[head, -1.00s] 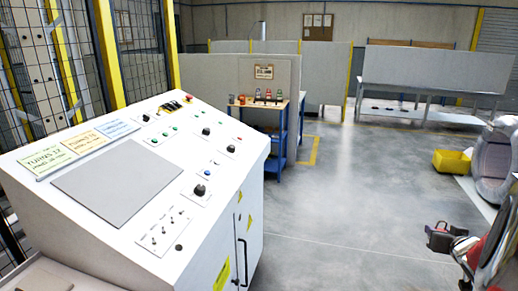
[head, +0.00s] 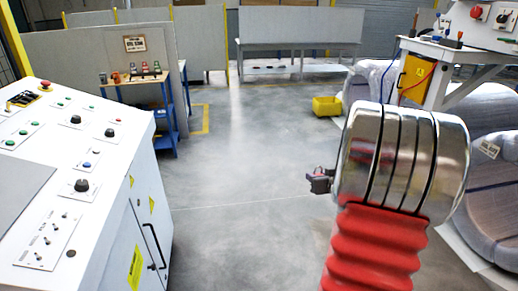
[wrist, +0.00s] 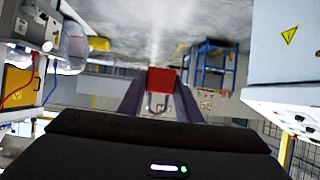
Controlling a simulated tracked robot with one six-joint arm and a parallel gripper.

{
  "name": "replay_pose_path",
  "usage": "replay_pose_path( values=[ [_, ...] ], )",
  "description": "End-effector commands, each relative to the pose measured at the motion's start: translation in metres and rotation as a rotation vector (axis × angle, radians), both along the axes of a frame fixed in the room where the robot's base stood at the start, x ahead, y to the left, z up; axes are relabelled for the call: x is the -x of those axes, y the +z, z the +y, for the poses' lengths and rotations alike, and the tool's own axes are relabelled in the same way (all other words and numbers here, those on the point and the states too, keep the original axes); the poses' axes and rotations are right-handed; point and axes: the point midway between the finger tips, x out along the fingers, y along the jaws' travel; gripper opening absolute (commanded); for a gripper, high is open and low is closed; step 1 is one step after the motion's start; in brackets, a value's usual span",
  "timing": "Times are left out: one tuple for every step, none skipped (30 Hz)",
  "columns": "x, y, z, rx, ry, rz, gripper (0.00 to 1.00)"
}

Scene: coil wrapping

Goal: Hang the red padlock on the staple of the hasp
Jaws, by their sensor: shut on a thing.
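The red padlock (wrist: 161,79) shows in the wrist view between the two dark fingers of my gripper (wrist: 160,95), its grey shackle pointing toward the palm. My gripper is shut on it. In the head view my gripper (head: 320,181) shows small and dark at the left of my silver and red arm, held out over open floor; the padlock cannot be made out there. I cannot pick out the hasp or its staple in either view.
A white control console (head: 85,150) stands at left. A blue-framed bench (head: 160,83) with small coloured items is behind it. A yellow bin (head: 327,105) lies on the floor. Wrapped coils (head: 490,185) and a table with a yellow panel (head: 416,78) are at right. The middle floor is clear.

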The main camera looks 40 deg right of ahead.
Motion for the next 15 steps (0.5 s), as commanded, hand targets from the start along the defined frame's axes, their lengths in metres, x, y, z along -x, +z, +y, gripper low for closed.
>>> replay_pose_path(
  values=[
    [0.005,-0.013,0.01,-0.009,0.025,0.013,0.05],
    [0.007,-0.02,0.017,-0.012,0.045,0.02,0.05],
    [0.01,-0.031,0.028,-0.019,0.073,0.032,0.05],
    [0.013,-0.038,0.036,-0.022,0.096,0.039,0.05],
    [0.016,-0.047,0.046,-0.026,0.12,0.051,0.05],
    [0.02,-0.058,0.058,-0.032,0.153,0.062,0.05],
    [0.023,-0.065,0.068,-0.033,0.179,0.073,0.05],
    [0.026,-0.072,0.078,-0.037,0.204,0.081,0.05],
    [0.031,-0.082,0.091,-0.04,0.236,0.094,0.05],
    [0.034,-0.088,0.101,-0.042,0.262,0.104,0.05],
    [0.038,-0.094,0.111,-0.043,0.285,0.114,0.05],
    [0.042,-0.102,0.124,-0.045,0.317,0.126,0.05],
    [0.045,-0.107,0.133,-0.046,0.337,0.134,0.05],
    [0.048,-0.111,0.141,-0.046,0.358,0.141,0.05],
    [0.052,-0.116,0.151,-0.046,0.382,0.151,0.05]
  ],
)
